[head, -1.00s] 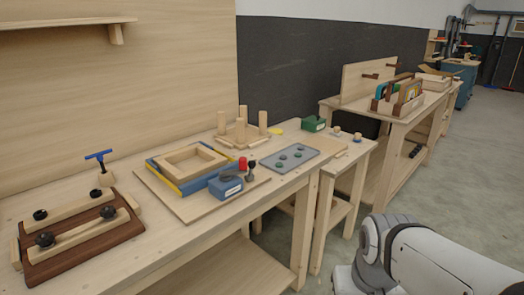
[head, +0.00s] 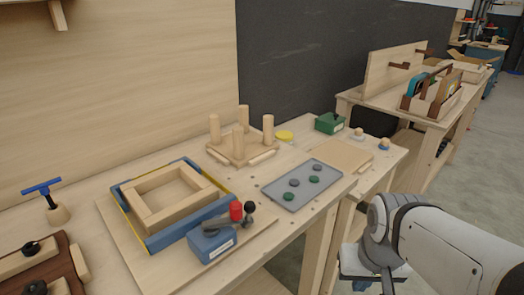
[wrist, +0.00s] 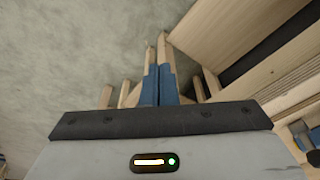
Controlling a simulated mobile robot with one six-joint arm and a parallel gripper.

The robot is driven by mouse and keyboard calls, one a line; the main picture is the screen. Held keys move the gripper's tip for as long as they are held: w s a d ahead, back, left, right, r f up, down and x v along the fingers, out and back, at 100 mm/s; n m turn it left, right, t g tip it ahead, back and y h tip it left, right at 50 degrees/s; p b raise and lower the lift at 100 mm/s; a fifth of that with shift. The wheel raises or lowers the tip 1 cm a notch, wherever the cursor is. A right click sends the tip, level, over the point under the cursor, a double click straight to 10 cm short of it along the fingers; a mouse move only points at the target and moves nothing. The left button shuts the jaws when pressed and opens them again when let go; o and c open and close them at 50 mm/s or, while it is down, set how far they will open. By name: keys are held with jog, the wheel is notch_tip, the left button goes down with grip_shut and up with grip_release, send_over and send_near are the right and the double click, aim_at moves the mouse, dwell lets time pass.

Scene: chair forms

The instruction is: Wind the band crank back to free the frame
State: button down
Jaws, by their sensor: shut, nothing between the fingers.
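A square wooden frame (head: 160,211) lies on a thin board (head: 120,240) on the workbench. A blue and yellow band (head: 136,232) runs around the outside of the frame. At the front corner of the band is a blue block (head: 212,243) with a label. A red knob (head: 236,211) and a dark crank handle (head: 249,209) stand up by the block; how they join is too small to tell. My gripper shows in the wrist view (wrist: 159,72), shut and empty, with its blue fingers together. It is away from the bench, over the floor.
A base with several upright pegs (head: 240,146) stands behind the frame. A grey tray with round discs (head: 303,185) lies to the right. A blue T-handled tool (head: 42,187) and a dark clamp board (head: 70,255) are left. Floor right of the bench is open.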

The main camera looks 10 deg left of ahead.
jog(key=w+a+r+n+g+y+p, duration=0.25)
jog(key=w+a+r+n+p, duration=0.5)
jog(key=w+r, duration=0.45)
jog(key=w+a+r+n+g+y+p, duration=0.1)
jog(key=w+a+r+n+g+p, duration=0.2)
jog(key=w+a+n+p, duration=0.3)
jog(key=w+a+r+n+g+y+p, duration=0.1)
jog(key=w+a+r+n+g+p, duration=0.15)
jog(key=w+a+n, duration=0.45)
jog(key=p, duration=0.3)
send_near(221, 218)
jog(key=shift+f, duration=1.7)
jog(key=shift+s+d+m, duration=0.1)
jog(key=shift+m, duration=0.15)
